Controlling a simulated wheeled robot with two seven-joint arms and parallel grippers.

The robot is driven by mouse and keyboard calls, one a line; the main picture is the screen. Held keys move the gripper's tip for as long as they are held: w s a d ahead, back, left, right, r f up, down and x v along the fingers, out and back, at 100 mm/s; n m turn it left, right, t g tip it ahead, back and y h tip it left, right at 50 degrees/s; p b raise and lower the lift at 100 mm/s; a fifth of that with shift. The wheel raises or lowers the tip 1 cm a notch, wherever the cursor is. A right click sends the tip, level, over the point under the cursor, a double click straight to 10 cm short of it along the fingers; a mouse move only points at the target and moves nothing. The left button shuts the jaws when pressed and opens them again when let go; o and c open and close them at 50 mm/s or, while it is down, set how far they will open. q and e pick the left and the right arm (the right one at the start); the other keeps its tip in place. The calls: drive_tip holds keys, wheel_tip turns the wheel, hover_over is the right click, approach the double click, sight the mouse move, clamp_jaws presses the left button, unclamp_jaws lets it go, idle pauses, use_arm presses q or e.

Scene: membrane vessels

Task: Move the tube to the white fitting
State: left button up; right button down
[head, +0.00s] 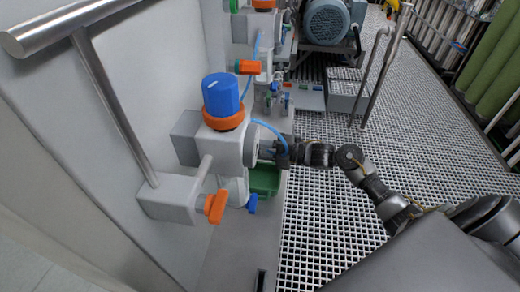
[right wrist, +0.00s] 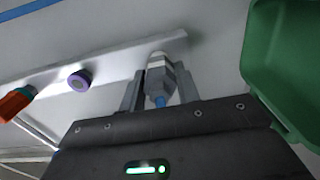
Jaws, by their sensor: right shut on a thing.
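A thin blue tube (head: 268,127) arcs from the white valve block (head: 230,145) under the blue cap down to my right gripper (head: 268,152). The gripper is beside the block's right face. In the right wrist view its fingers (right wrist: 158,90) are shut on a grey-and-white end piece (right wrist: 158,68) with a blue tube end (right wrist: 160,101) at its near side. Whether the end piece touches the pale surface behind it I cannot tell. A white fitting (head: 233,190) hangs below the block. In the wrist view a round stub with a purple ring (right wrist: 79,80) stands to the left. My left gripper is out of view.
A green bin (head: 264,181) sits just below my right gripper and fills the right of the wrist view (right wrist: 275,70). A steel rail (head: 110,100) is at left.

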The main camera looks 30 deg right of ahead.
drive_tip(key=shift+w+a, duration=0.1)
drive_tip(key=c, duration=0.9)
unclamp_jaws()
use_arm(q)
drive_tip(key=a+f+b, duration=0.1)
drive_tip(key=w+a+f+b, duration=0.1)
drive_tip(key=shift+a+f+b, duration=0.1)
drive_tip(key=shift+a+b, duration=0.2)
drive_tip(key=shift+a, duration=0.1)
use_arm(e)
drive_tip(key=v, duration=1.1)
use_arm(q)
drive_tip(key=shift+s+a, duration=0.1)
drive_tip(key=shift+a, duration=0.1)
